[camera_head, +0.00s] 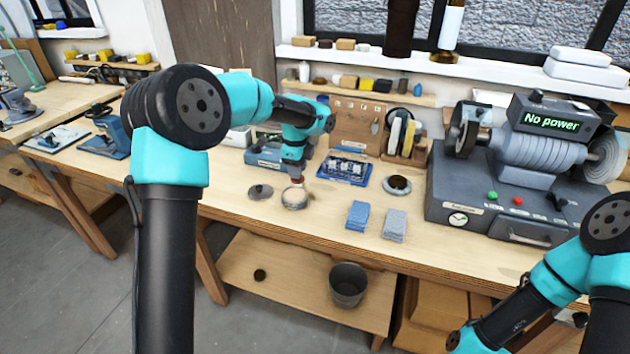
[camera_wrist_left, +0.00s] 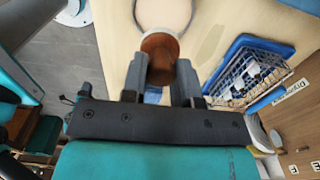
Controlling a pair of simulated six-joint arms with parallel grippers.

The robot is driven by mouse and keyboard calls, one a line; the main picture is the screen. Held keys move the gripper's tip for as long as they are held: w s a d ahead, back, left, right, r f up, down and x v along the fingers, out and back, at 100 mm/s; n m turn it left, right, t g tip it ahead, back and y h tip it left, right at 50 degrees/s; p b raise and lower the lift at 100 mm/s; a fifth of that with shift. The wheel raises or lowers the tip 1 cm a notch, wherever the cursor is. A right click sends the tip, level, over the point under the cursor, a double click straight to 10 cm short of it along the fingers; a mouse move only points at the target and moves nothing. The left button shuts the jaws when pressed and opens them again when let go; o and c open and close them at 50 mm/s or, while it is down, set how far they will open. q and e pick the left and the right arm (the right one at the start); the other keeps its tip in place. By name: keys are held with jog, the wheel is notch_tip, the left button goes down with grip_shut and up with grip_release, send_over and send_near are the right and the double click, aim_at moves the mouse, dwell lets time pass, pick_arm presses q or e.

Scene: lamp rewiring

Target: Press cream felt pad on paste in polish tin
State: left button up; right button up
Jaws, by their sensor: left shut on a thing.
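My left gripper (camera_head: 294,176) points down over the round polish tin (camera_head: 294,199) on the bench. In the left wrist view, my left gripper (camera_wrist_left: 161,82) is shut on a reddish-brown rounded piece (camera_wrist_left: 160,45), which looks like the holder of the felt pad. The cream felt face itself is hidden from view. A thin round rim, probably the tin's (camera_wrist_left: 136,18), shows just beyond the held piece. I cannot tell whether the pad touches the paste. My right gripper is out of view; only my right arm shows at lower right.
A grey round lid (camera_head: 260,191) lies left of the tin. Blue cloths (camera_head: 357,214) and grey cloths (camera_head: 395,224) lie right. The polishing machine (camera_head: 520,175) fills the right.

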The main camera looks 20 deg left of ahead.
aim_at(294, 181)
pick_arm(q)
jog(key=shift+w+a+r, duration=0.1)
jog(key=shift+a+r, duration=0.2)
jog(key=shift+a, duration=0.4)
jog(key=shift+f, duration=0.15)
jog(key=shift+f, duration=2.25)
jog(key=shift+f, duration=0.6)
jog(key=shift+r, duration=3.5)
jog(key=shift+d, duration=0.15)
